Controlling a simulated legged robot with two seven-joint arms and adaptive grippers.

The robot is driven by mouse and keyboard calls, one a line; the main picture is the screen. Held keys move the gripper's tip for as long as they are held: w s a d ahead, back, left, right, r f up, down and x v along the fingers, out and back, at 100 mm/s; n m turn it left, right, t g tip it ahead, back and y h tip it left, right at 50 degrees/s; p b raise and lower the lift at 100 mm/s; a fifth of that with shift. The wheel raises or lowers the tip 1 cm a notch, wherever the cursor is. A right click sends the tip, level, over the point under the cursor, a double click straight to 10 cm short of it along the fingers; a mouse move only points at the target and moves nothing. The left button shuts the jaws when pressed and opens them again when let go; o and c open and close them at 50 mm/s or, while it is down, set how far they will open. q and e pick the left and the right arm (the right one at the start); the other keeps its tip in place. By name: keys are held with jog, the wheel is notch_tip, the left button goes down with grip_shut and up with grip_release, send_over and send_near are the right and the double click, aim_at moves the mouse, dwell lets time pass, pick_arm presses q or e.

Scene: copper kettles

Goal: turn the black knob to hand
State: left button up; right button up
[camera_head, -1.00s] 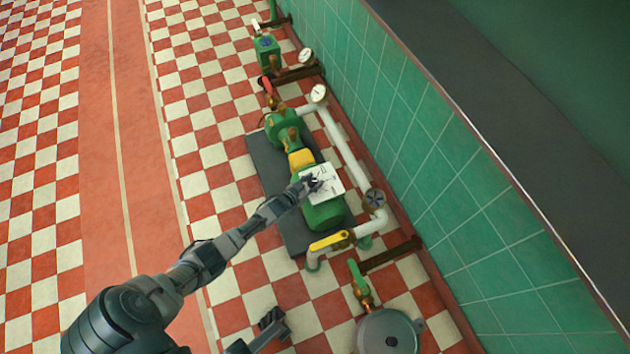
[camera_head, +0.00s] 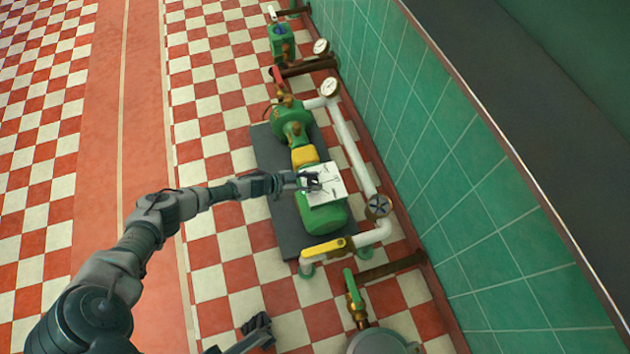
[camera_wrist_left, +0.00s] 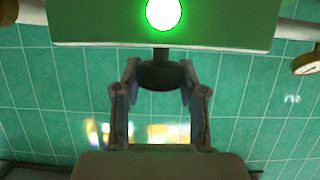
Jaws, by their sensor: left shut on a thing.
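The black knob (camera_wrist_left: 160,75) sits on a short stem at the lower edge of a box (camera_wrist_left: 160,30) in the left wrist view. The box's face looks green around a bright green lamp (camera_wrist_left: 164,14). My left gripper (camera_wrist_left: 160,84) is shut on the knob, one finger on each side. In the head view, my left gripper (camera_head: 311,181) is at the white box (camera_head: 328,188) above the green pump motor (camera_head: 325,214); the knob cannot be made out there. What looks like my right gripper (camera_head: 258,330) is low in the head view, away from the box, its jaws unclear.
A yellow-handled valve (camera_head: 323,250), a handwheel (camera_head: 378,206) and a green-handled valve (camera_head: 352,286) are close to the pump. A white pipe (camera_head: 350,150) and gauge (camera_head: 328,87) run along the green tiled wall (camera_head: 450,180). The checkered floor left of the pump is clear.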

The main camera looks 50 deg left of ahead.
pick_arm(q)
jog(key=shift+a, duration=0.15)
jog(key=o, duration=1.1)
jog(key=shift+o, duration=0.3)
jog(key=shift+s+a, duration=0.15)
jog(key=shift+s, duration=0.15)
jog(key=v, duration=1.1)
jog(key=shift+a, duration=0.1)
